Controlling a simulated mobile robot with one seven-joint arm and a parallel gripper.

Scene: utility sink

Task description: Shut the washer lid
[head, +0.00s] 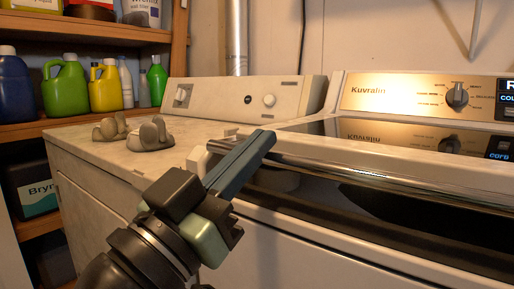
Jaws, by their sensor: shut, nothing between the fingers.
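The washer (300,240) is the white machine on the right with a gold control panel. Its dark glass lid (330,127) has a shiny front edge and reflects the panel. The lid looks nearly level, with a dark gap under its front edge, so it seems partly open. My gripper (265,138) is shut and empty, with its blue-grey fingers pointing up and right. The fingertips overlap the lid's left front corner in the picture. I cannot tell whether they touch it. Part of that corner is hidden behind the fingers.
A second white machine (90,147) stands left of the washer, with grey rounded objects (150,135) on its top. Wooden shelves at the far left hold several bottles, including a green jug (66,90) and a yellow jug (105,88). A wall stands behind.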

